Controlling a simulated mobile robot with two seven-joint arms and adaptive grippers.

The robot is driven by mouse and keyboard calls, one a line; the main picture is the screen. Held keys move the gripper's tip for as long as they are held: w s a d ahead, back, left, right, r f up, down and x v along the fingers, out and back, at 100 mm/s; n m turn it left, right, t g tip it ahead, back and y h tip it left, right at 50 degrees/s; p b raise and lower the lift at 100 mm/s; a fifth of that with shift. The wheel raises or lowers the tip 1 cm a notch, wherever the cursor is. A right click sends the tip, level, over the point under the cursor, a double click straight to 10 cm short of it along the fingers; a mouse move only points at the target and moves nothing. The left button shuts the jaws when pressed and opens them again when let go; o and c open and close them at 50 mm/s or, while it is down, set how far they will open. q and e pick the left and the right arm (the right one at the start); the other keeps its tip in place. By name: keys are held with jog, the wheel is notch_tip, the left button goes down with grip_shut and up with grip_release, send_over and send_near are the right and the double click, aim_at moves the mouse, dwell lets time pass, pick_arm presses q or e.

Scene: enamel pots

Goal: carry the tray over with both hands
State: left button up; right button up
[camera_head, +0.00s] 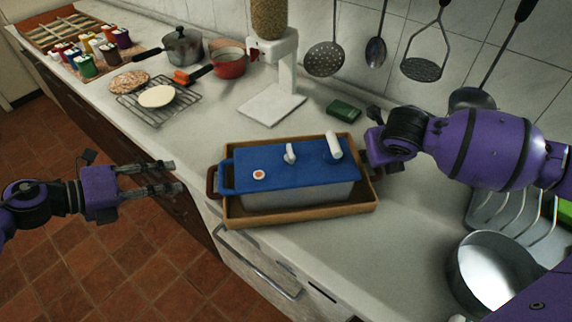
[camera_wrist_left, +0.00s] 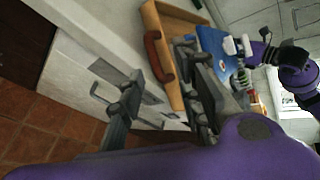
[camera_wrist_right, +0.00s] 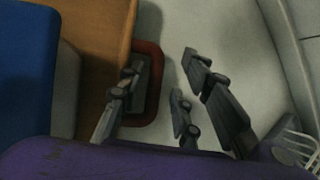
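The wooden tray (camera_head: 305,214) sits on the counter and holds a pale container with a blue lid (camera_head: 262,162). Its red-brown left handle (camera_head: 212,182) also shows in the left wrist view (camera_wrist_left: 158,56). My left gripper (camera_head: 178,177) is open and empty, left of that handle and apart from it, beyond the counter's front edge. My right gripper (camera_head: 374,172) is at the tray's right end, partly hidden by its arm in the head view. In the right wrist view its fingers are spread, with one over the red-brown right handle (camera_wrist_right: 152,85) and the others outside it.
A green block (camera_head: 344,110) and a white dispenser (camera_head: 275,100) stand behind the tray. A wire rack (camera_head: 160,100), red pan (camera_head: 229,63) and jars are further left. A metal pot (camera_head: 492,272) and dish rack (camera_head: 512,228) are right. Utensils hang behind.

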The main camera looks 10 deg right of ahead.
jog(key=v, duration=1.2)
dwell(0.4)
